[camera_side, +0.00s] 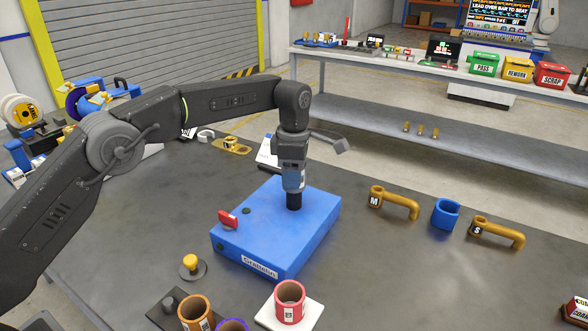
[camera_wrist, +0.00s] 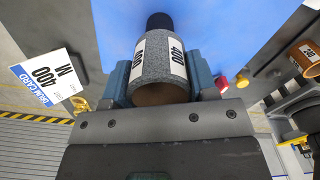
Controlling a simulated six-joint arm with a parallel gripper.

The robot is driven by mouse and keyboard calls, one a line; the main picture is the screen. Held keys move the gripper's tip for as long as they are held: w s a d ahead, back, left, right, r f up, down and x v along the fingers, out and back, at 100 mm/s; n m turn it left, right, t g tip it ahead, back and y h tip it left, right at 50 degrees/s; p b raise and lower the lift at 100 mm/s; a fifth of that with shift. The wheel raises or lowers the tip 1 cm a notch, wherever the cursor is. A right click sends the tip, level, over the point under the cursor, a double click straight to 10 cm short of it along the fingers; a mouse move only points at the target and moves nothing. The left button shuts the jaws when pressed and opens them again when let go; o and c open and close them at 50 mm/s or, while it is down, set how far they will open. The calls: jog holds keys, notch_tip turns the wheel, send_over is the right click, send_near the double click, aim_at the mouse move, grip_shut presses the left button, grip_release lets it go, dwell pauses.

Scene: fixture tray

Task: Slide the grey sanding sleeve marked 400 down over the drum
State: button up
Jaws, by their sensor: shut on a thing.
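The grey sanding sleeve marked 400 (camera_wrist: 168,62) is between the two blue fingers of my gripper (camera_wrist: 162,80) in the wrist view. Its near end is open and shows a brown inside. The dark drum (camera_wrist: 160,20) shows just past the sleeve's far end. In the side view my gripper (camera_side: 293,182) points straight down over the blue block (camera_side: 270,235), and the black drum (camera_side: 294,201) shows below the fingertips. The sleeve is mostly hidden by the fingers there. I cannot tell whether the sleeve is around the drum's top or only above it.
A red ring (camera_side: 290,301) on a white plate and an orange ring (camera_side: 195,312) stand in front. A drum card (camera_wrist: 46,77) reads 400 M.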

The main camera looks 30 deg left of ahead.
aim_at(294, 191)
jog(key=shift+f, duration=0.5)
jog(key=shift+f, duration=0.35)
jog(key=shift+f, duration=0.45)
dwell(0.4)
jog(key=shift+f, duration=1.1)
jog(key=shift+f, duration=0.3)
jog(key=o, duration=1.1)
jog(key=shift+r, duration=5)
